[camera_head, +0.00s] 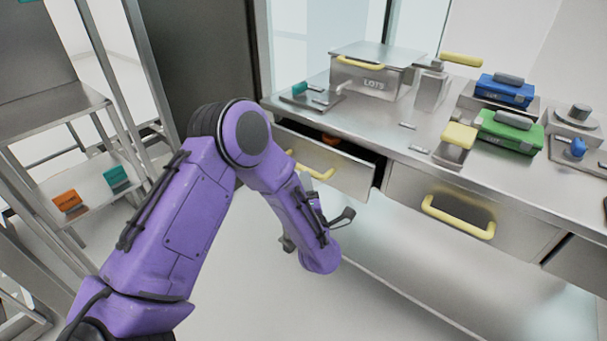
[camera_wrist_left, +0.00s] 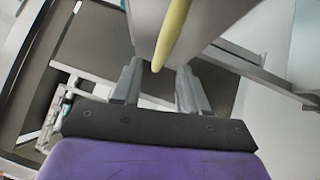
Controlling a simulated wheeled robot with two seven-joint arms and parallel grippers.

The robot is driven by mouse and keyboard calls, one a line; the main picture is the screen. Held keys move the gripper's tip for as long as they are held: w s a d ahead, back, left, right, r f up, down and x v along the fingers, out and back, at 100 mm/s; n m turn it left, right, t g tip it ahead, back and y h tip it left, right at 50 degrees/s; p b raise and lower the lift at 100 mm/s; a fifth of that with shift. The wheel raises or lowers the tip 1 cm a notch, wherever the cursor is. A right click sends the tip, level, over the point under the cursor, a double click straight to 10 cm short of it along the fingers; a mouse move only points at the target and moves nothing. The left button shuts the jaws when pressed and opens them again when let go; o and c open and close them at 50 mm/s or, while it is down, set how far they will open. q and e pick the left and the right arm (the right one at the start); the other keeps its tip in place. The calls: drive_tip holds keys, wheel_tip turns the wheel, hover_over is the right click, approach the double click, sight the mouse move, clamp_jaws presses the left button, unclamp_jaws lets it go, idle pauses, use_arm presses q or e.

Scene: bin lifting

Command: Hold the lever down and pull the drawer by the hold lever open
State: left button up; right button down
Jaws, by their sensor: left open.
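The left drawer (camera_head: 335,172) under the counter is partly open, with a small orange-red thing (camera_head: 330,140) inside. Its yellow handle (camera_head: 318,167) is partly hidden by my purple left arm. My left gripper (camera_wrist_left: 157,75) is open, and a yellow bar (camera_wrist_left: 172,35) lies just beyond and between its fingertips in the left wrist view. I cannot tell whether they touch. The right drawer (camera_head: 400,182) is shut and has a yellow handle (camera_head: 458,217). A lever with a yellow pad (camera_head: 459,135) stands on the counter above it. My right gripper is not in view.
A metal rack (camera_head: 75,115) stands at left. The floor before the drawers is clear.

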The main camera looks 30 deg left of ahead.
sight(303, 167)
use_arm(q)
drive_tip(key=x, duration=0.6)
drive_tip(key=shift+w+a, duration=0.1)
drive_tip(key=shift+a, duration=0.05)
clamp_jaws()
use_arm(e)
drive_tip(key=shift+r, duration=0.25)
